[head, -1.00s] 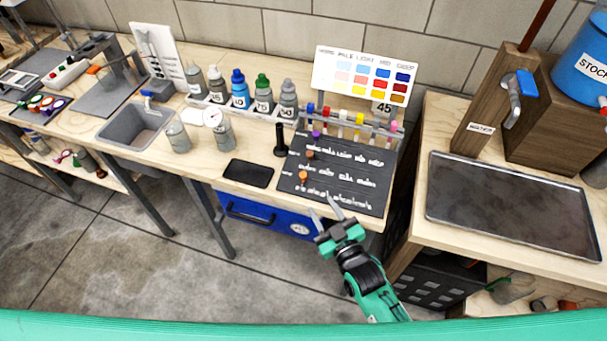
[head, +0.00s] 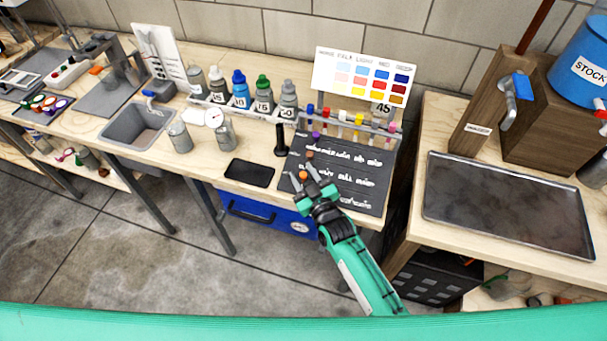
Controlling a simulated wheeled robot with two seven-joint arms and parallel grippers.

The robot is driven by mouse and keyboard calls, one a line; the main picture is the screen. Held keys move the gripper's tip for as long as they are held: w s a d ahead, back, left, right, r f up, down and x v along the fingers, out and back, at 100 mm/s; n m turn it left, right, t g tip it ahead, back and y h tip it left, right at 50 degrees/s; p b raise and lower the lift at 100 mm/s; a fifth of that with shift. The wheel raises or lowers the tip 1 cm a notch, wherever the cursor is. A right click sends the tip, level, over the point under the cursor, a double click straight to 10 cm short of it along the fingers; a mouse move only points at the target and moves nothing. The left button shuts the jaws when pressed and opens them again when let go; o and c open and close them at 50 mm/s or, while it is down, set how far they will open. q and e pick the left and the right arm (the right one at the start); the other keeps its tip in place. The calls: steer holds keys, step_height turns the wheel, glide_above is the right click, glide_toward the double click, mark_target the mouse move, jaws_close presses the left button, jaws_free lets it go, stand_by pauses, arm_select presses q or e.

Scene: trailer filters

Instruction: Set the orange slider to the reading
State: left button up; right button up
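The dark slider board (head: 362,160) lies on the bench with several rows of white markings. The orange slider (head: 303,175) sits near the left end of its lowest row. A brown-orange slider (head: 309,154) and a purple slider (head: 316,134) are in the rows above it. My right gripper (head: 303,179) is open, its two fingers reaching to either side of the orange slider. I cannot tell whether they touch it. The gripper covers part of the lower row's markings. My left gripper is not in view.
A black flat pad (head: 249,173) and a dark upright post (head: 280,140) stand left of the board. A rack of coloured markers (head: 345,121) runs along its back edge. A metal tray (head: 508,203) is on the right bench.

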mark_target(369, 198)
jaws_close()
steer(key=s+d+p, duration=0.1)
steer(key=d, duration=0.4)
steer(key=s+d+p, duration=0.1)
steer(key=s+d, duration=0.1)
steer(key=d, duration=0.4)
steer(key=s+d+p, duration=0.1)
steer(key=s+d, duration=0.1)
steer(key=d, duration=0.3)
steer(key=shift+s+d, duration=0.3)
steer(key=shift+d, duration=0.45)
jaws_free()
steer(key=shift+d, duration=0.1)
steer(key=shift+s, duration=0.1)
